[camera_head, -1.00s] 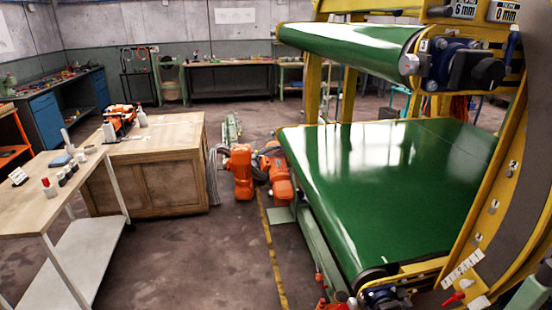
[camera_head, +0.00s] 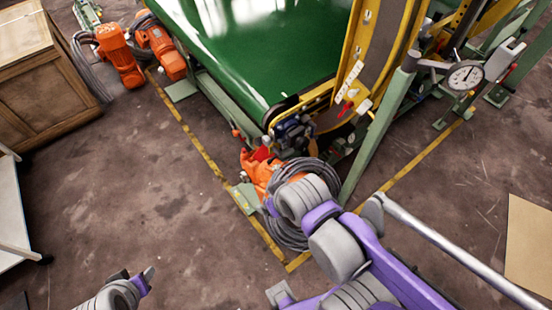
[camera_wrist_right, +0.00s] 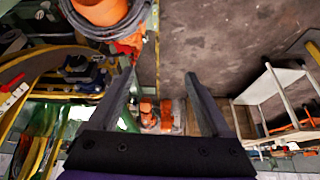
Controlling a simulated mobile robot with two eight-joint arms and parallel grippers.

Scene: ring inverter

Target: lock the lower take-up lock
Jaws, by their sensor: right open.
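The lower take-up unit (camera_head: 293,130), a dark blue and black assembly, sits at the near corner of the lower green belt in the head view. A red lever (camera_head: 345,108) is beside a white scale plate on the yellow frame. Which part is the lock I cannot tell. The unit also shows in the right wrist view (camera_wrist_right: 85,75). My right gripper (camera_wrist_right: 162,76) is open and empty, apart from the unit; in the head view my arm hides it. My left gripper (camera_head: 135,281) is at the lower left over the floor, its jaws unclear.
An orange machine (camera_head: 258,170) with a coiled grey hose (camera_head: 287,235) stands below the unit, partly behind my right arm. A dial gauge (camera_head: 465,75) stands on a green post at right. Orange motors (camera_head: 120,55) lie at upper left.

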